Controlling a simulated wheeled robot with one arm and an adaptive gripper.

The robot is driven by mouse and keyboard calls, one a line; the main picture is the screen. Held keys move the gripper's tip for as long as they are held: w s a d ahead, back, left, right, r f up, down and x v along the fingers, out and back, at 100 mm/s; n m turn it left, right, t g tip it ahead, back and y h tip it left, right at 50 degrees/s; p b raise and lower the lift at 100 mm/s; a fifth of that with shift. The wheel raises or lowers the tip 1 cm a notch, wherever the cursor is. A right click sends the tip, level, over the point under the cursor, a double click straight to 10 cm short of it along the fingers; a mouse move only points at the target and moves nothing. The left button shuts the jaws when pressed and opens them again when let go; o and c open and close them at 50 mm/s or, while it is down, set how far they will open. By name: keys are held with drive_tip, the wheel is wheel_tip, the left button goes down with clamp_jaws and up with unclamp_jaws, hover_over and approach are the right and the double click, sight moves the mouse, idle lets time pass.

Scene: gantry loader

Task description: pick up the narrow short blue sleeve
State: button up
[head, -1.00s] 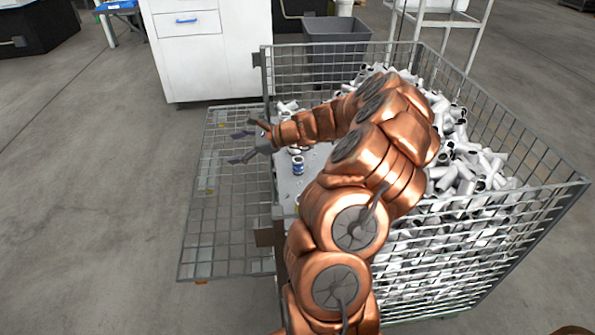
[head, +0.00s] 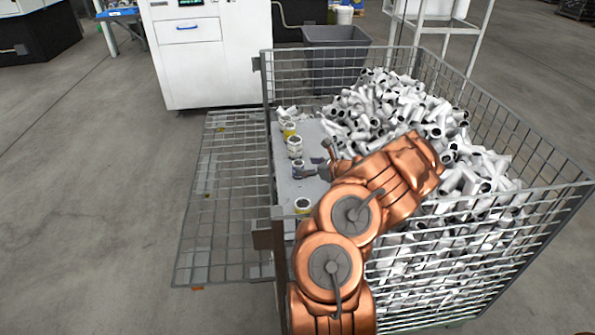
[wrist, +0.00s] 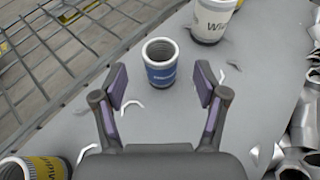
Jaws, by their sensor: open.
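The narrow short blue sleeve (wrist: 161,72) stands upright on a grey surface, with a white rim, a dark open top and white lettering. In the wrist view it is just beyond my gripper (wrist: 162,84), roughly centred between the two fingers, which are apart with nothing held. In the head view the blue sleeve (head: 298,170) stands on the grey surface inside the cage, and my gripper (head: 314,166) is close on its right side. Whether the fingers touch it cannot be told.
A larger white sleeve (wrist: 212,20) stands beyond to the right, and a yellow-banded sleeve (wrist: 42,168) is near at lower left. The wire cage (head: 480,235) holds a heap of white pipe fittings (head: 370,112) right of the surface. A folded-down mesh panel (head: 220,215) lies left.

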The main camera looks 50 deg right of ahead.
sight(303, 165)
drive_tip(key=shift+x, duration=2.6)
drive_tip(key=shift+r, duration=0.1)
drive_tip(key=shift+c, duration=0.3)
clamp_jaws()
